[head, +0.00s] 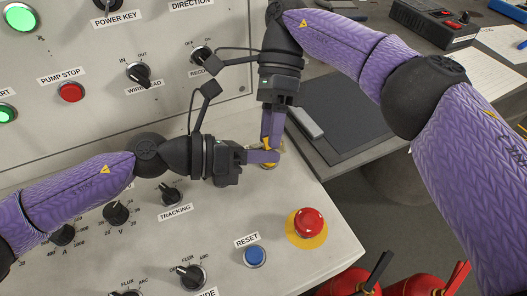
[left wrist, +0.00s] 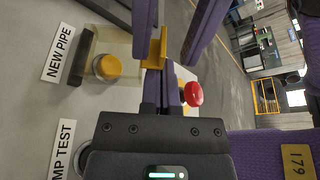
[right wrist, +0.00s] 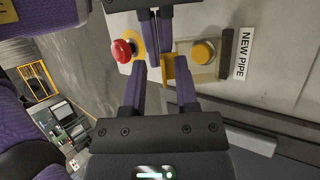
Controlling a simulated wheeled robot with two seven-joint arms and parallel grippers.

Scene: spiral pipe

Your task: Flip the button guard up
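The button guard is a clear cover over a yellow button (left wrist: 107,67) labelled NEW PIPE; its yellow tab (left wrist: 158,48) shows in the left wrist view. The tab also shows in the right wrist view (right wrist: 168,68), next to the yellow button (right wrist: 203,52). My left gripper (head: 270,157) is at the tab with its fingers close together; I cannot tell whether they touch or grip it. My right gripper (right wrist: 160,62) comes from above, open, with its fingers apart on either side of the tab. In the head view the grippers hide most of the guard.
A red mushroom button (head: 308,222) on a yellow disc and a blue RESET button (head: 255,256) lie nearby on the sloped panel. Several knobs stand left of my left gripper. A dark desk (head: 335,120) is beyond the panel edge. Red cylinders (head: 440,285) stand below right.

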